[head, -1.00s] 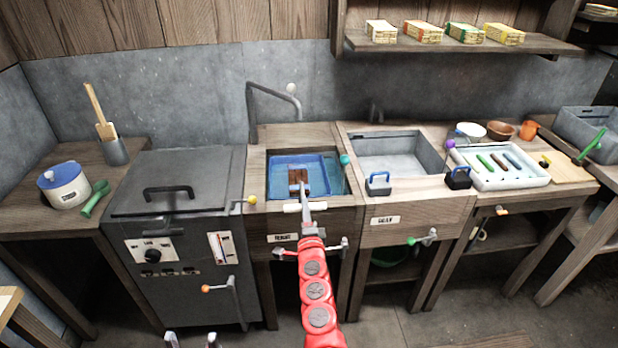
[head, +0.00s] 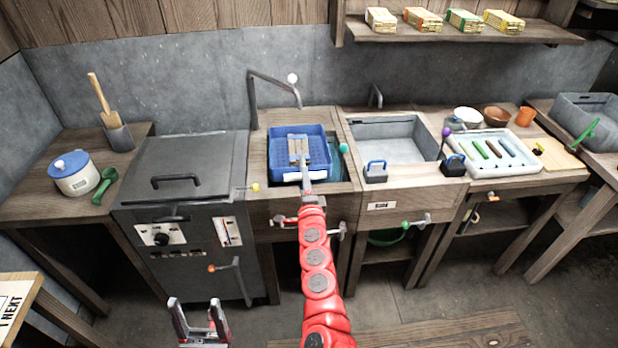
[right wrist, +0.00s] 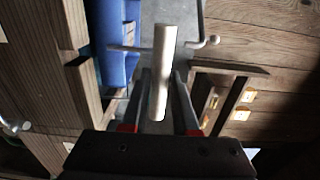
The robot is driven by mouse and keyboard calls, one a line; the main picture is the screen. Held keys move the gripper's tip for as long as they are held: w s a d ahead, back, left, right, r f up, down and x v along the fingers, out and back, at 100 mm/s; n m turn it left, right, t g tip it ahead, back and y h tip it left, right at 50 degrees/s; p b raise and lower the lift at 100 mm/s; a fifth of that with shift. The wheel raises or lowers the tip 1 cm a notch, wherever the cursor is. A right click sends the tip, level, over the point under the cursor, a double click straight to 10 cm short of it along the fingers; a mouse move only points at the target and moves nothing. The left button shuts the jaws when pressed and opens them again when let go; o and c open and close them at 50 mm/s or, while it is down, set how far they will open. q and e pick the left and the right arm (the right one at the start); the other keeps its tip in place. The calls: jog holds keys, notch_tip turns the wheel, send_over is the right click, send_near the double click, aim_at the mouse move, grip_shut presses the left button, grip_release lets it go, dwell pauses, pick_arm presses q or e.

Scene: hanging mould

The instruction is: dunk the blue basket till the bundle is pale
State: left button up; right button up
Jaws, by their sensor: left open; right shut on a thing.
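The blue basket (head: 322,148) is in the left basin (head: 345,187) of the bench in the head view, with its rim above the basin's edge. A bundle of greyish-tan strips (head: 298,149) shows inside it; its exact shade is hard to judge. My right gripper (head: 306,178) is shut on the basket's white handle at its near side. The right wrist view shows the white handle (right wrist: 163,70) between the fingers and part of the blue basket (right wrist: 116,45) at the left. My left gripper (head: 200,325) is open and empty, low in front of the grey cabinet.
A grey cabinet (head: 185,220) stands left of the basin. A curved tap (head: 272,84) rises behind the basket. A white tray (head: 497,155) lies further right.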

notch_tip(320, 180, down, 15)
jog(key=b, duration=1.4)
jog(key=shift+f, duration=0.2)
jog(key=shift+s+f+b, duration=0.15)
jog(key=shift+b, duration=0.15)
notch_tip(320, 180, up, 16)
jog(key=p, duration=1.4)
jog(key=shift+w, duration=0.2)
jog(key=shift+f, duration=0.2)
